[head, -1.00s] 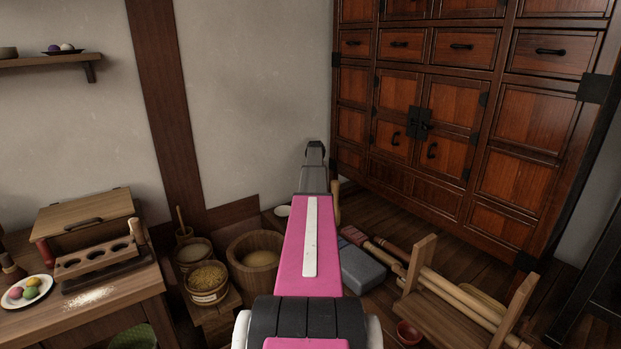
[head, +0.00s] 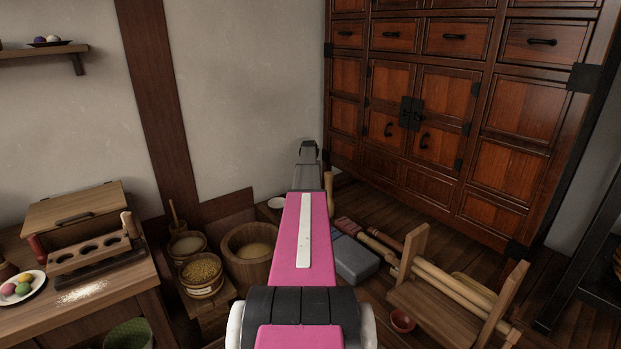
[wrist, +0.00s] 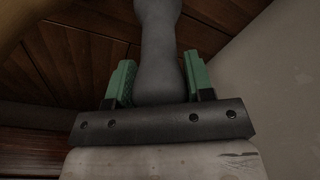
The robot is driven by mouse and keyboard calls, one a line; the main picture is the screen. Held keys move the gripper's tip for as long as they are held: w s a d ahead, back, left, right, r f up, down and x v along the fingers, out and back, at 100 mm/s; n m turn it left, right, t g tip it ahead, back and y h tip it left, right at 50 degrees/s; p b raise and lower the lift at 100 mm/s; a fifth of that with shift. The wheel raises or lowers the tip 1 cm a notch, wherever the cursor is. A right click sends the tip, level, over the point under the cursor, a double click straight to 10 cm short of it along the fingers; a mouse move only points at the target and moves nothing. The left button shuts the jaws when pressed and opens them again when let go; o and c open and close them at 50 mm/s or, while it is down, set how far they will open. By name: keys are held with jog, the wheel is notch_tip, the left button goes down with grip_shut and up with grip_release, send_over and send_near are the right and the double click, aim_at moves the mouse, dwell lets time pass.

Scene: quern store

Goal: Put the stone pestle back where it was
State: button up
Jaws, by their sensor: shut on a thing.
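The stone pestle (wrist: 160,30) is a grey, smooth, rounded shaft in the wrist view. My gripper (wrist: 158,66) is shut on it, one green finger pad at each side; its far end runs out of the picture's top. In the head view my pink arm reaches away toward the corner, and I cannot make out the pestle there. A wooden rack (head: 85,260) with several dark round holes stands on the table at the left, a wood-coloured handle (head: 127,223) upright at its right end. My gripper is well apart from the rack.
The table (head: 130,285) also bears a lidded wooden box (head: 70,208) and a plate (head: 38,277) of coloured balls. Tubs (head: 250,250), a grey block (head: 352,262) and a wooden frame (head: 440,315) crowd the floor. A drawer cabinet (head: 430,80) stands behind at right.

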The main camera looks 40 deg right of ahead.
jog(key=o, duration=1.1)
jog(key=shift+r, duration=0.15)
jog(key=r, duration=0.7)
jog(key=a+r, duration=0.1)
jog(key=r, duration=0.2)
jog(key=shift+s+a+r, duration=0.1)
jog(key=shift+s+r, duration=0.1)
jog(key=shift+r, duration=0.1)
jog(key=s+a+f+n, duration=0.2)
jog(key=s+a+f, duration=0.1)
jog(key=a, duration=0.9)
jog(key=s+a+f+n, duration=0.1)
jog(key=s+a+f, duration=0.15)
jog(key=a, duration=0.95)
jog(key=s+a+f+n, duration=0.2)
jog(key=s+a+f, duration=0.15)
jog(key=a, duration=0.85)
jog(key=s+a+f+n, duration=0.2)
jog(key=s+a+n, duration=0.1)
jog(key=s+a, duration=0.8)
jog(key=s+a+f+n+y, duration=0.1)
jog(key=s+a+f+n, duration=0.1)
jog(key=s+a, duration=1)
jog(key=a+n, duration=0.1)
jog(key=a, duration=0.5)
jog(key=shift+a+f+g, duration=0.15)
jog(key=shift+a+g, duration=0.1)
jog(key=shift+g, duration=0.15)
